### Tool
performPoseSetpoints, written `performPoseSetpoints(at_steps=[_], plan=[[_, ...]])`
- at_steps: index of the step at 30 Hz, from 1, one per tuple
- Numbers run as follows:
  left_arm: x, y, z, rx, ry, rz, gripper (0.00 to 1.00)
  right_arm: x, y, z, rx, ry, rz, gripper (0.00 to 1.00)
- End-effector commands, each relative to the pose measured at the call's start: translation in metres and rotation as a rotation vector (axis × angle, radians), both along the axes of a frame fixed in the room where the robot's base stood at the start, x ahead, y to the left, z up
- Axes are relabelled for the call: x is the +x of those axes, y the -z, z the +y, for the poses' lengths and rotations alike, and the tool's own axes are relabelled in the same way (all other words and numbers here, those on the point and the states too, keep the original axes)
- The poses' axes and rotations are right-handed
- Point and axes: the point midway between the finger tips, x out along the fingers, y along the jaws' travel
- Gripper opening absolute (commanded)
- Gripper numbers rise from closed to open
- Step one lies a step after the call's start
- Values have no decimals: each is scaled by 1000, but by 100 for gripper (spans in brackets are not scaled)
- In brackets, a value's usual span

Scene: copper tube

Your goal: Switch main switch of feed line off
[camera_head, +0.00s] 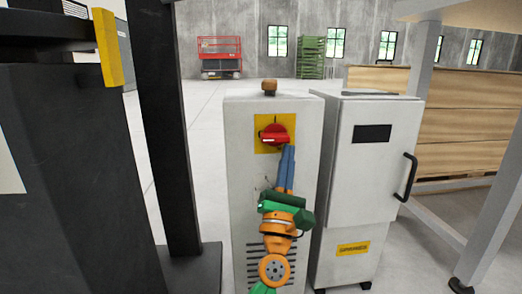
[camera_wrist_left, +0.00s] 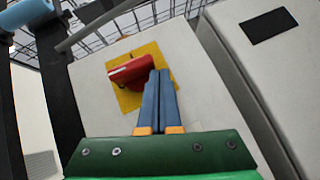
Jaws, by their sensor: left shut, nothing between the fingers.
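The main switch is a red rotary handle (camera_head: 274,134) on a yellow plate (camera_head: 262,146), high on the front of a light grey cabinet (camera_head: 243,190). Its grip lies roughly level in the head view. In the left wrist view the red handle (camera_wrist_left: 132,70) is just ahead of my fingers, on the yellow plate (camera_wrist_left: 150,50). My left gripper (camera_head: 288,149) has its blue fingers shut together with nothing between them. Its fingertips are at the handle's lower right side; I cannot tell whether they touch it. In the wrist view the left gripper (camera_wrist_left: 160,74) partly covers the handle's right end. My right gripper is not in view.
A second grey cabinet (camera_head: 345,220) with a black handle (camera_head: 406,178) stands close on the right. A dark post (camera_head: 165,120) and dark machine (camera_head: 70,190) stand on the left. Stacked wooden boards (camera_head: 460,110) are behind on the right. The floor behind is open.

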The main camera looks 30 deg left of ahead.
Motion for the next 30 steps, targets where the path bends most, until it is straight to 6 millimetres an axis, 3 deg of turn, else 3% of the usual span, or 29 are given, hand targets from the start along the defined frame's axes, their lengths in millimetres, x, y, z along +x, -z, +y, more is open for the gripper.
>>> performPoseSetpoints(at_steps=[13, 30], plan=[[-46, 44, -13, 2, 0, 3, 0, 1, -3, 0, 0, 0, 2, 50], [-50, 45, -16, 21, -2, 12, 0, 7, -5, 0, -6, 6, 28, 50]])
